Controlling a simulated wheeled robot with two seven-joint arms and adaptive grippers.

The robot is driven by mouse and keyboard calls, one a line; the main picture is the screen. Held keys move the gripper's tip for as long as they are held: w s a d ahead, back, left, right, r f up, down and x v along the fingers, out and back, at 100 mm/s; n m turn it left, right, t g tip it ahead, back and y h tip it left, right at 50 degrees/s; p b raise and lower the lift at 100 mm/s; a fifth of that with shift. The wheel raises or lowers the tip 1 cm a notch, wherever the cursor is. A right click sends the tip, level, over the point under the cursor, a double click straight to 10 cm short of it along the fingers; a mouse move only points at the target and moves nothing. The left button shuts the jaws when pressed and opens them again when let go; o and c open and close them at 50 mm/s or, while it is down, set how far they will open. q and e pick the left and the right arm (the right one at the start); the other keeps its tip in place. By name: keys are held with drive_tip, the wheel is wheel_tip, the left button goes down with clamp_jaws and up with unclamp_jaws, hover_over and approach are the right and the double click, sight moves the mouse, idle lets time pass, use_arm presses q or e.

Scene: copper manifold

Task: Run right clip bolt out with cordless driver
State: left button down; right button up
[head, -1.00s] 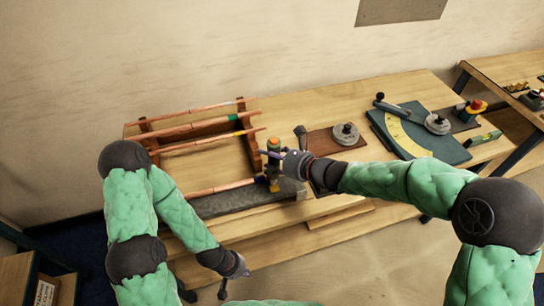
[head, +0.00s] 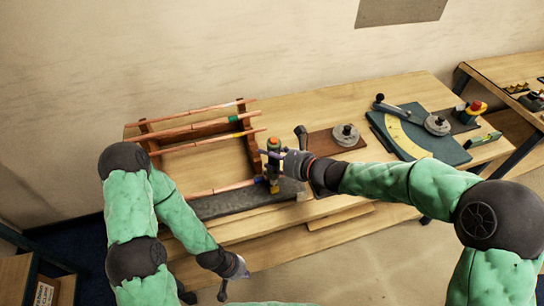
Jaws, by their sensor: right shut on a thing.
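The cordless driver appears to be the upright tool with green, orange and yellow parts (head: 273,147), at the right end of the copper pipe rack. My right gripper (head: 284,160) is shut on it from the right. The tool's lower end is by the front copper pipe (head: 225,188), above the dark base at the rack's right side. The right clip and its bolt are too small and too covered to make out. My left gripper (head: 236,272) hangs low in front of the bench, apart from the rack; its finger opening is unclear.
To the right are a brown board (head: 322,143) with a round metal piece, and a teal plate with a yellow scale (head: 405,137). Bare bench top (head: 300,100) lies behind.

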sight(274, 144)
drive_tip(key=shift+s+f, duration=0.25)
drive_tip(key=shift+f, duration=0.3)
drive_tip(key=shift+w+a+r+p, duration=0.1)
drive_tip(key=shift+w+r+p, duration=0.05)
drive_tip(key=shift+r+p, duration=0.35)
drive_tip(key=shift+w+r+p, duration=0.15)
drive_tip(key=shift+r+p, duration=1.55)
drive_tip(key=shift+r, duration=1.1)
